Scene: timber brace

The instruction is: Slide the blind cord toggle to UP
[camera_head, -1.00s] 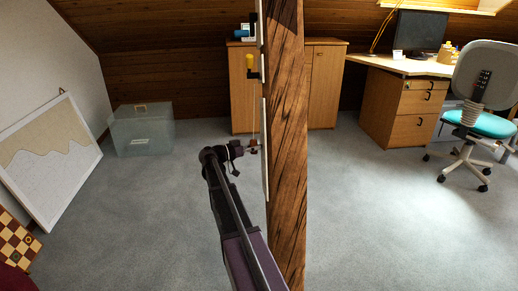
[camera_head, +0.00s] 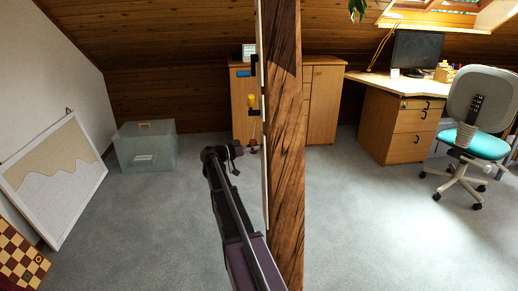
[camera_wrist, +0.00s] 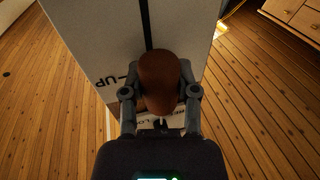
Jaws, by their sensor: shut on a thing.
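The brown cord toggle (camera_wrist: 158,75) sits between the fingers of my gripper (camera_wrist: 160,92) in the wrist view, and the fingers are shut on it. A dark line runs up the white board (camera_wrist: 190,30) behind it. The "UP" mark (camera_wrist: 107,81) is printed on the board just left of the toggle, at about its height. Another label (camera_wrist: 170,121) is partly hidden below by my fingers. In the head view my gripper (camera_head: 240,150) is beside the board, seen edge-on, and the toggle (camera_head: 253,149) shows as a small brown spot.
The board is on a timber post (camera_head: 285,150). Above the toggle are a yellow knob (camera_head: 251,101) and a blue part (camera_head: 243,73). A cabinet (camera_head: 322,100) stands behind, a clear box (camera_head: 145,147) at left, and a desk and chair (camera_head: 480,148) at right. Carpet around is open.

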